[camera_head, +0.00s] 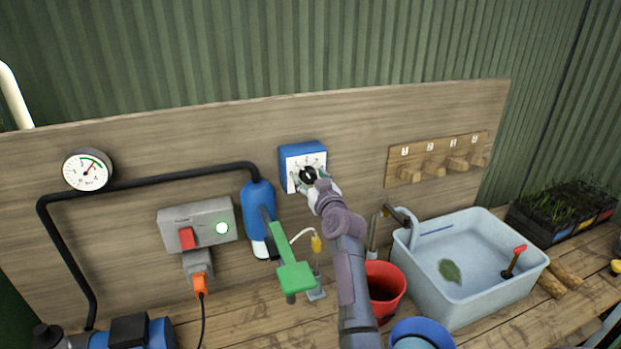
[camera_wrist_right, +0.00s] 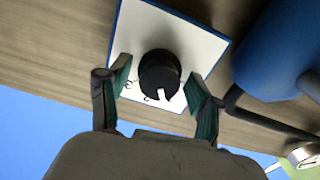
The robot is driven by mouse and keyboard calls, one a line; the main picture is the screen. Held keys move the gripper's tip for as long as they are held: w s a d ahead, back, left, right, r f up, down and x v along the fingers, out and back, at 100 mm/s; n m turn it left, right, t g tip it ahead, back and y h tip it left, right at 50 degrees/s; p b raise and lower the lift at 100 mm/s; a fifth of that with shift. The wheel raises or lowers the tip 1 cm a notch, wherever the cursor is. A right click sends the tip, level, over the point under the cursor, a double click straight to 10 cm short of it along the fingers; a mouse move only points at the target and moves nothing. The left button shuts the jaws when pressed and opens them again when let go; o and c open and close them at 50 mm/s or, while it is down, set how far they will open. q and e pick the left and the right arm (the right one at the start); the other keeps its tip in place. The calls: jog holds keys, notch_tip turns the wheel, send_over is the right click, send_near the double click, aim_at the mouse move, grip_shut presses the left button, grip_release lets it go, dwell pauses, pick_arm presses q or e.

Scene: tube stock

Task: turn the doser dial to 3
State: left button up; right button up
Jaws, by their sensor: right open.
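The doser is a blue box (camera_head: 291,153) with a white face, fixed to the wooden back panel. Its round black dial (camera_head: 307,174) shows partly in the head view, beside my right gripper (camera_head: 316,181). In the right wrist view the dial (camera_wrist_right: 160,74) has a white pointer mark, and small numerals show on the white face (camera_wrist_right: 188,45); most are hidden or too small to read. My right gripper (camera_wrist_right: 158,92) is open, with one finger on each side of the dial and visible gaps between. My left gripper is not in view.
A blue filter bottle (camera_head: 258,205) and a green lever (camera_head: 290,270) stand left of my right arm. A red bucket (camera_head: 388,283) and a grey sink (camera_head: 470,290) stand to its right. A pegboard (camera_head: 436,160) hangs right of the doser.

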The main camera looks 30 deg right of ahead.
jog(key=c, duration=1)
jog(key=shift+o, duration=0.2)
jog(key=shift+m, duration=0.3)
jog(key=m, duration=0.9)
jog(key=shift+m, duration=2.3)
jog(key=o, duration=1)
jog(key=shift+c, duration=0.2)
